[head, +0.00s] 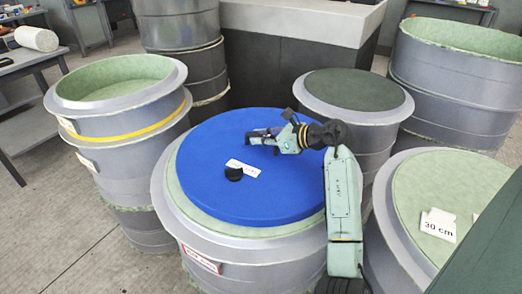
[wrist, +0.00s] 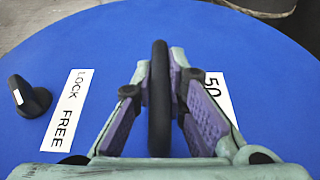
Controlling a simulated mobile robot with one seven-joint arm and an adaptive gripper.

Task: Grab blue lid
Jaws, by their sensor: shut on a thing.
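The blue lid (head: 215,195) is a wide round disc lying flat on a large grey mould with a pale green rim; it fills most of the wrist view (wrist: 60,60). My gripper (head: 262,137) is over the far middle of the lid. In the wrist view, its purple-padded fingers (wrist: 160,100) are shut on a dark upright handle (wrist: 159,80) at the lid. Where the handle meets the lid is hidden. A small black knob (wrist: 28,97) stands on the lid to the left, beside a white "LOCK FREE" label (wrist: 66,108). The knob also shows in the head view (head: 233,174).
A mould with a yellow band (head: 130,135) stands at left. A dark-topped mould (head: 352,90) is behind right, and a green-topped mould (head: 420,200) with a "30 cm" card (head: 438,225) is at right. A grey counter (head: 300,22) stands behind.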

